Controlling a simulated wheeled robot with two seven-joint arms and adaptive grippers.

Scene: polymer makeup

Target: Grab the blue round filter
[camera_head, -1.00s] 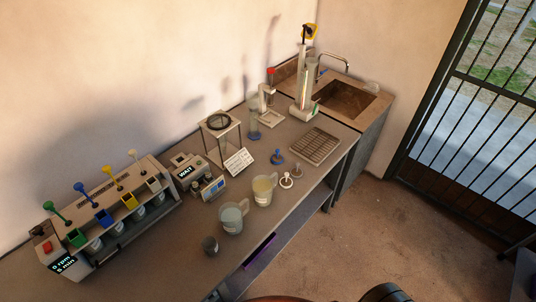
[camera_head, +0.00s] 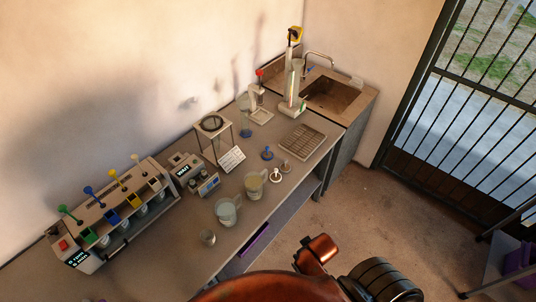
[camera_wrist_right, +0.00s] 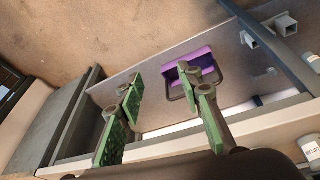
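The blue round filter (camera_head: 267,153) stands on the bench in the head view, with a round base and a short upright stem. It is left of the metal rack and just behind a white filter (camera_head: 276,175) and a brownish one (camera_head: 286,166) of similar shape. My right gripper (camera_wrist_right: 162,85) is open and empty in the right wrist view, its green-padded fingers apart. The filter does not show in that view. In the head view, orange and black parts of my arm show at the bottom, apart from the filter. My left gripper is not in view.
Two beakers (camera_head: 228,211) (camera_head: 255,184) stand near the bench's front edge. A metal rack (camera_head: 303,142) lies to the filter's right, before the sink (camera_head: 331,95). A stand (camera_head: 213,130) is behind left. A purple object (camera_wrist_right: 190,68) shows in the wrist view.

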